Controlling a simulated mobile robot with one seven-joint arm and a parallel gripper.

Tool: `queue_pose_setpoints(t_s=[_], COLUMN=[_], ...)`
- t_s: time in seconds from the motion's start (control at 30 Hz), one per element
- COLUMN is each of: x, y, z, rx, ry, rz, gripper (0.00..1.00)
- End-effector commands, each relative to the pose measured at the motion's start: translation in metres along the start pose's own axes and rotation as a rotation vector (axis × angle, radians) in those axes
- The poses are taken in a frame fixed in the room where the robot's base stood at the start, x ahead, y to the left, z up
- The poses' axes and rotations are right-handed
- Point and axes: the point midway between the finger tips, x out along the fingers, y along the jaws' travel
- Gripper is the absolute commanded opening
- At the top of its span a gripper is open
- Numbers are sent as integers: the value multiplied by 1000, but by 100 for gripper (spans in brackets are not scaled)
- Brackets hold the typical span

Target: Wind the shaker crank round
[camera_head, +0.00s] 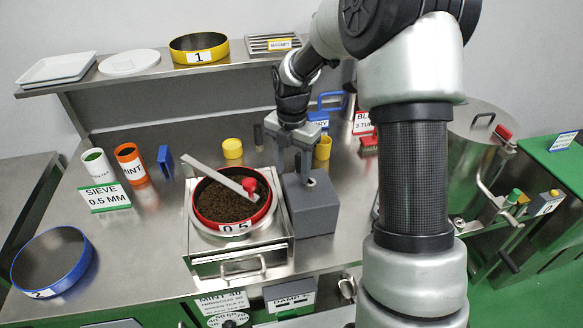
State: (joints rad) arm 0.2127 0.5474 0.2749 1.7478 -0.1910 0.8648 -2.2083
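The shaker (238,256) is a metal box with a front handle, standing on the steel bench. A red-rimmed sieve marked 0.5 (202,215) sits on it, filled with dark brown leaf (222,202). A flat metal bar (215,174) with a red knob (249,184) reaches over the sieve. A grey block (312,208) stands against the shaker's right side, with a small light stub (311,182) on top. My gripper (294,170) points down at the block's top, its two fingers apart. Whether anything is between them is unclear. I cannot make out which part is the crank.
A blue-rimmed sieve (84,262) lies at left. White and orange cups (131,165), a sign (105,198) and a yellow cup (232,148) stand behind. A shelf (150,74) runs along the back. A large drum (470,140) stands right.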

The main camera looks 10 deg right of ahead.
Motion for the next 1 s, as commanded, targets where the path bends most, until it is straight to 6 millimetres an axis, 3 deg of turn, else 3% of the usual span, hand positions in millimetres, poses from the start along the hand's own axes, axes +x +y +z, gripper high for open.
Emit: queue_pose_setpoints(t_s=[0.03, 0.2, 0.53, 1.0], x=[0, 1, 1, 8], y=[-1, -1, -1, -5], z=[0, 0, 2, 32], rx=[0, 0, 1, 1], ry=[1, 2, 2, -1], rz=[-2, -2, -2, -2], gripper=[59, 86, 86, 86])
